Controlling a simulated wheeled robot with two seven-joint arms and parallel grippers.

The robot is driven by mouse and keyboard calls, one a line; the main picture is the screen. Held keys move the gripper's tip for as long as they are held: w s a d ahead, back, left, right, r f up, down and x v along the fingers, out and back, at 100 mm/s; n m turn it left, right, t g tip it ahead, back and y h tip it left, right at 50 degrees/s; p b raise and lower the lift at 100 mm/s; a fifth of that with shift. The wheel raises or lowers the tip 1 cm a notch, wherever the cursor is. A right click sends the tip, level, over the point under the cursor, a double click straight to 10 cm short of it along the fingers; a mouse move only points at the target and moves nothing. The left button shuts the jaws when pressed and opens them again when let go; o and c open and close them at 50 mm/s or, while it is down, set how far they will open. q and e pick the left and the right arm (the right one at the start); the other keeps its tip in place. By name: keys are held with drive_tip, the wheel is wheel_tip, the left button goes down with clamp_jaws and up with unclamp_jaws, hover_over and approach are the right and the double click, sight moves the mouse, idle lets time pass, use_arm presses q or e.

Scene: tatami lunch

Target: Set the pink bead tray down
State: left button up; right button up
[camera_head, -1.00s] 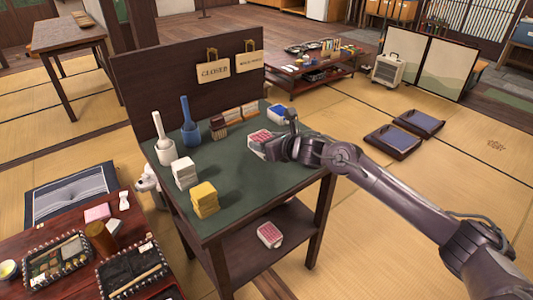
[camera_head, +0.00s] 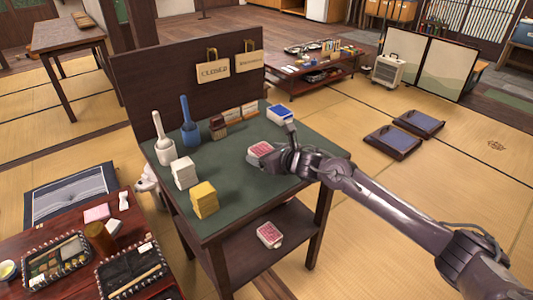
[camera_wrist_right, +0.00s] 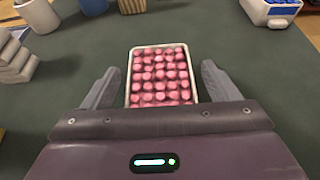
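The pink bead tray (camera_head: 260,149), a pale rectangular tray full of pink beads, rests on the green top of the dark stand (camera_head: 245,188), near its right edge. My right gripper (camera_head: 276,156) is around it from the near right side. In the right wrist view the tray (camera_wrist_right: 160,75) lies between the two fingers (camera_wrist_right: 160,85), with a gap on each side, so the gripper is open. The tray's near end is hidden by the gripper body. My left gripper is not in view.
A blue-topped tray (camera_head: 279,114) stands behind on the stand. White blocks (camera_head: 184,172), yellow blocks (camera_head: 204,199) and white and blue upright-handled holders (camera_head: 190,133) stand to the left. Another pink-topped tray (camera_head: 269,235) sits on the lower shelf. The green top's front middle is clear.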

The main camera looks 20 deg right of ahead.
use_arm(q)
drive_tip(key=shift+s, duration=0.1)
use_arm(e)
drive_tip(key=shift+r, duration=0.15)
drive_tip(key=v, duration=0.2)
drive_tip(key=shift+s+d, duration=0.15)
drive_tip(key=shift+s, duration=0.1)
drive_tip(key=v, duration=0.8)
drive_tip(key=shift+s+d+r, duration=0.15)
drive_tip(key=shift+s+r, duration=0.1)
drive_tip(key=shift+s, duration=0.05)
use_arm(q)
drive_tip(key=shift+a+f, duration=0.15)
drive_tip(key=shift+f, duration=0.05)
use_arm(e)
drive_tip(key=shift+s+r, duration=0.15)
drive_tip(key=shift+s, duration=0.15)
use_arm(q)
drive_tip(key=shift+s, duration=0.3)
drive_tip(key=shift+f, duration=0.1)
